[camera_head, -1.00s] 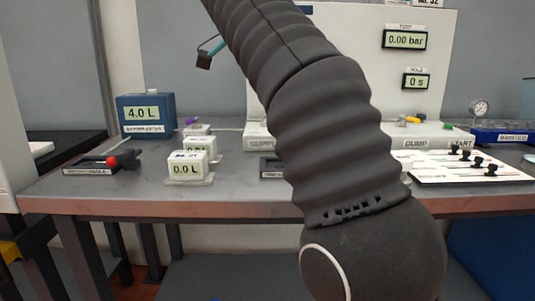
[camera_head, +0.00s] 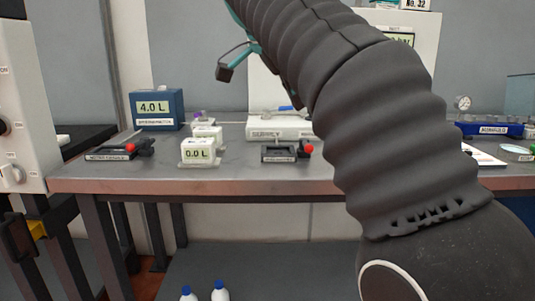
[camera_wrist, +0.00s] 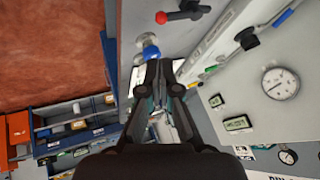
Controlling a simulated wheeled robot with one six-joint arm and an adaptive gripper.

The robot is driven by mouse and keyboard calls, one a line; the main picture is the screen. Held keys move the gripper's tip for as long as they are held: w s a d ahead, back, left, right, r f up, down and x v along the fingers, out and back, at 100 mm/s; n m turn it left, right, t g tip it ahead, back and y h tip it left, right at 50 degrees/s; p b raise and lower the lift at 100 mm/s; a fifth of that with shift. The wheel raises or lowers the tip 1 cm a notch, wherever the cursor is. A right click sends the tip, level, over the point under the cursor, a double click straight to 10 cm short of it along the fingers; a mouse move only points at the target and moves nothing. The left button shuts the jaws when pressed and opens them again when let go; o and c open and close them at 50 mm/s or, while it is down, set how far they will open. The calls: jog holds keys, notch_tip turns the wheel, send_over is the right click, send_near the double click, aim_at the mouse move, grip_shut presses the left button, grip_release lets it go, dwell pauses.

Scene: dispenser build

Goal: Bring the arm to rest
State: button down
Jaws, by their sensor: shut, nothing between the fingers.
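My dark, ribbed arm (camera_head: 385,120) rises from the lower right of the head view and leans up to the left in front of the bench. A blue-and-white round object (camera_wrist: 149,48) shows just beyond the fingertips; I cannot tell the distance, and no contact is clear.
A white panel with knobs (camera_head: 18,105) stands at left. A gauge (camera_wrist: 281,83) shows in the wrist view.

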jog(key=s+d+f+n+y, duration=0.1)
jog(key=s+d+f+n, duration=0.2)
jog(key=f, duration=0.8)
jog(key=s+d+f+n+y, duration=0.2)
jog(key=s+d+f+n, duration=0.2)
jog(key=s+f+n, duration=0.3)
jog(key=s+d+f+n+y, duration=0.2)
jog(key=s+f+n, duration=0.3)
jog(key=s+f, duration=0.7)
notch_tip(320, 180, down, 5)
jog(key=shift+s+d, duration=0.2)
jog(key=shift+d, duration=0.55)
jog(key=c, duration=1.9)
grip_release()
